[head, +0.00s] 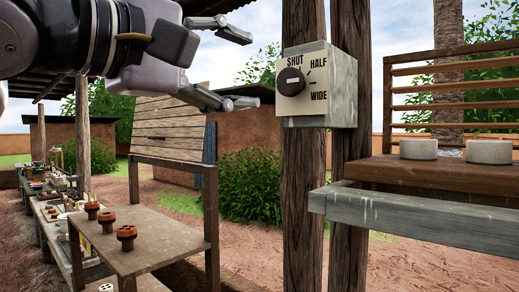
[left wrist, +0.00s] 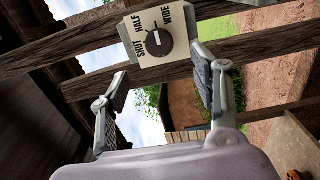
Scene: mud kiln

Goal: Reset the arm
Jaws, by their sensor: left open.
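My left gripper (head: 243,66) comes in from the upper left in the head view. Its two fingers are spread apart with nothing between them. To its right, a grey box with a cream dial plate (head: 318,58) is fixed to wooden posts. The plate reads SHUT, HALF and WIDE around a dark round knob (head: 291,81). In the left wrist view the open fingers (left wrist: 163,75) point toward the box, and the knob (left wrist: 158,42) shows beyond and between them. The fingers look apart from the box. My right gripper is not in view.
Wooden posts (head: 303,210) stand below and behind the box. A grey-railed wooden bench (head: 420,205) with two round pale blocks (head: 418,149) is at the right. A wooden table (head: 165,238) with small clay pieces (head: 127,236) stands at lower left. The ground between is clear.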

